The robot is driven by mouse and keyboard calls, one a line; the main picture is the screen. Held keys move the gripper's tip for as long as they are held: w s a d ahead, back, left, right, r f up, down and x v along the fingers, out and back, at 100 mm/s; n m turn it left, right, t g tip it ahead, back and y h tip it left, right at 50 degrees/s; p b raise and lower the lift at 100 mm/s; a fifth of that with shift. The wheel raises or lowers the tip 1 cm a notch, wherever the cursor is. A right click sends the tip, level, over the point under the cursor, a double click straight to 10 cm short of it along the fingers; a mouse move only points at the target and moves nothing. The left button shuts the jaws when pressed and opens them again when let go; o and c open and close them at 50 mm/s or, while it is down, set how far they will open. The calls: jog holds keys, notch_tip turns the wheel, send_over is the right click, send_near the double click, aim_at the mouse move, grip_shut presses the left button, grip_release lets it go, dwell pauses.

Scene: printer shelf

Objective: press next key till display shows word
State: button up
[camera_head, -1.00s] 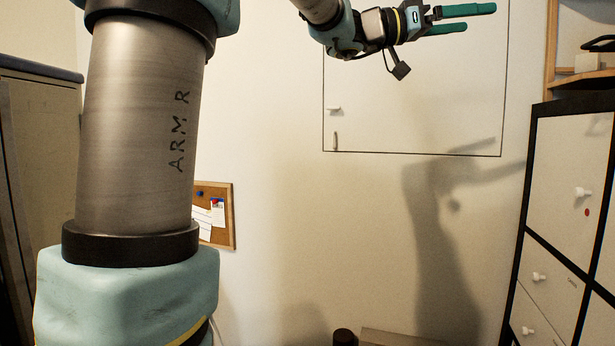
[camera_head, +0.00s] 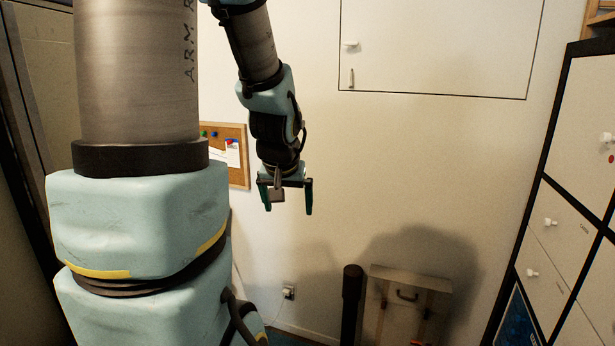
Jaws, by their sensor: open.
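My gripper (camera_head: 288,208) hangs in the middle of the view, fingers pointing down. Its two green fingers are apart and nothing is between them. It is in front of the bare wall, just right of the cork board. No printer, display or key shows in this view.
A cork board (camera_head: 238,155) with pinned papers hangs on the wall. A wall panel (camera_head: 440,45) is above. A tan case (camera_head: 406,300) and a dark cylinder (camera_head: 352,300) stand by the wall below. A white drawer cabinet (camera_head: 562,215) with black frame is at right. A socket (camera_head: 288,292) is low on the wall.

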jog(key=s+a+f+g, duration=0.2)
jog(key=s+f+g, duration=0.2)
jog(key=s, duration=0.7)
jog(key=shift+a+f, duration=0.2)
jog(key=shift+f, duration=0.55)
jog(key=shift+w, duration=0.15)
grip_shut()
